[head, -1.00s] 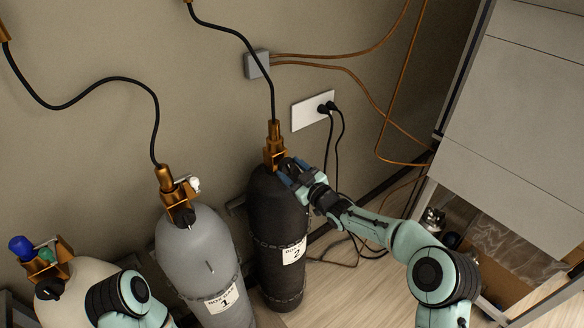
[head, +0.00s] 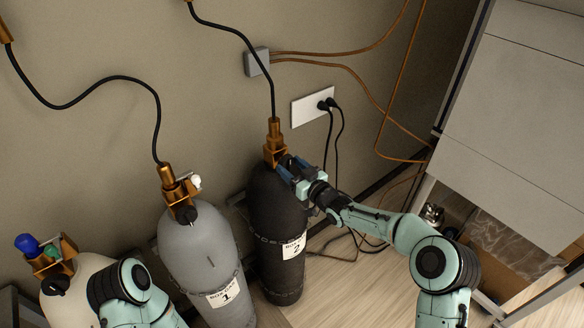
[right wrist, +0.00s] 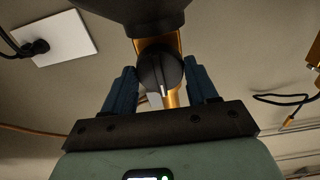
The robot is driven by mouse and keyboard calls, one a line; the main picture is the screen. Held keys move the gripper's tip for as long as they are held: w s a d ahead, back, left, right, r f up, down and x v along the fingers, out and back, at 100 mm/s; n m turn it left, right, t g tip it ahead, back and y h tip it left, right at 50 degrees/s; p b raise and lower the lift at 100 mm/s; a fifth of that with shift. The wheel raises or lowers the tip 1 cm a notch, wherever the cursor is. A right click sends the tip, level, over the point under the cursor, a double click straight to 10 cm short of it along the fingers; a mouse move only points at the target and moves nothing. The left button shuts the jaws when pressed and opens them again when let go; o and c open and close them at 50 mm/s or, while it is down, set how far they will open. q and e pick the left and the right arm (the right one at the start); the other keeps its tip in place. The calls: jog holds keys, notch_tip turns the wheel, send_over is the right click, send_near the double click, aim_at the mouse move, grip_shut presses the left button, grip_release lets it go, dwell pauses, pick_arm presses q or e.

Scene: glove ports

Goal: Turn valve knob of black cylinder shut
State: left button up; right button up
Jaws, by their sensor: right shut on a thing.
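The black cylinder (head: 276,222) with a label reading 2 stands against the wall. A brass valve (head: 275,150) sits on its top with a black hose running up. My right gripper (head: 287,166) is at the valve, at the top of the black cylinder. In the right wrist view its two blue fingers are on either side of the round black valve knob (right wrist: 155,72), which carries a light pointer mark. The right gripper is shut on this knob. In the head view the gripper hides the knob. My left arm shows at bottom left, but its gripper is out of view.
A grey cylinder (head: 205,255) labelled 1 stands to the left, and a cream cylinder (head: 80,290) with a blue knob stands further left. A white socket plate (head: 312,107) with black plugs is on the wall. A grey cabinet (head: 515,120) stands at right. Cables lie on the floor.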

jog(key=o, duration=1.1)
jog(key=shift+c, duration=0.2)
jog(key=shift+s+d, duration=0.15)
jog(key=shift+s, duration=0.05)
pick_arm(q)
jog(key=s+f+b, duration=0.3)
jog(key=f+b, duration=0.1)
jog(key=f, duration=0.1)
jog(key=shift+s, duration=0.2)
pick_arm(e)
jog(key=v, duration=1.3)
